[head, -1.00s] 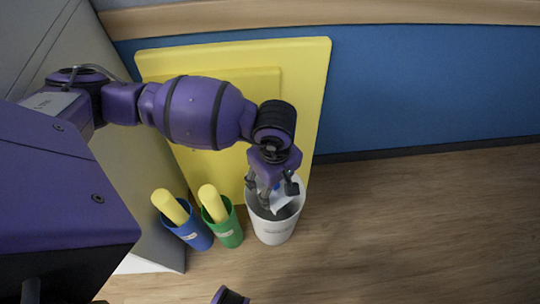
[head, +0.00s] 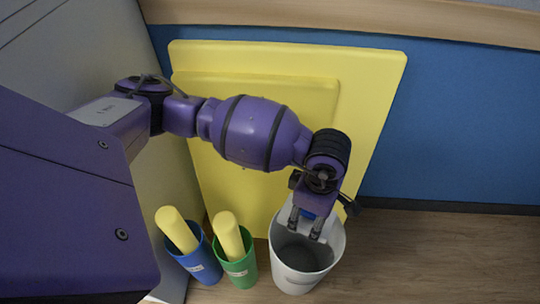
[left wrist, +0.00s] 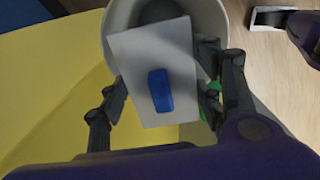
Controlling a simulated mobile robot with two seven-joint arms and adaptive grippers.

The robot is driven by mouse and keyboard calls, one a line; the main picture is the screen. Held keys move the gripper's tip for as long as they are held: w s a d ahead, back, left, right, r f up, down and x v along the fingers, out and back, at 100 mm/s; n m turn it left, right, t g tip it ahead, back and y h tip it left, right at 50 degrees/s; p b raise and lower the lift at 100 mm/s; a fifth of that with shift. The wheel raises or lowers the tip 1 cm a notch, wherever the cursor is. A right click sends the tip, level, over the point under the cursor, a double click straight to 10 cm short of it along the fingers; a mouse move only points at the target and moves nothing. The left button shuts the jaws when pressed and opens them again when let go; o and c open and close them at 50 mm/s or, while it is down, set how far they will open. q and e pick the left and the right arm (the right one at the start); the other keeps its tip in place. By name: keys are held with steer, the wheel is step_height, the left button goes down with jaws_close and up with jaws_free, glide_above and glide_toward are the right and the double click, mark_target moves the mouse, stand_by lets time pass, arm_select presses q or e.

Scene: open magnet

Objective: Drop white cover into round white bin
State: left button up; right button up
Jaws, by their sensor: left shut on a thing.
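The white cover (left wrist: 125,60) is a flat white panel with a blue block (left wrist: 160,90) on its face. My left gripper (left wrist: 162,95) is shut on it, with one finger at each side. The round white bin (head: 294,283) stands on the floor, and its rim also shows behind the cover in the left wrist view (left wrist: 215,20). In the head view my left gripper (head: 306,228) points down at the bin's far rim, and a pale part of the cover shows around its fingers. Whether the cover touches the bin is unclear.
A blue cup (head: 205,267) and a green cup (head: 240,272), each with a yellow roll (head: 229,236) inside, stand just left of the bin. Yellow panels (head: 370,85) lean on the blue wall (head: 460,130) behind. Wooden floor (head: 430,260) right of the bin is clear.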

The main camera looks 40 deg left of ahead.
arm_select(q)
step_height(320, 180, down, 2)
steer(key=shift+f+b, duration=0.1)
steer(key=shift+b, duration=0.5)
steer(key=shift+f, duration=0.2)
arm_select(e)
steer(key=shift+s+a+f, duration=0.1)
steer(key=shift+a+f, duration=0.05)
steer(key=shift+f, duration=0.45)
steer(key=shift+s+a+f, duration=0.1)
steer(key=shift+a+f, duration=0.05)
steer(key=shift+f, duration=0.4)
arm_select(q)
steer(key=o, duration=1)
steer(key=shift+w+r, duration=0.1)
arm_select(e)
steer(key=shift+w+d, duration=0.1)
arm_select(q)
step_height(320, 180, up, 12)
steer(key=shift+f, duration=0.1)
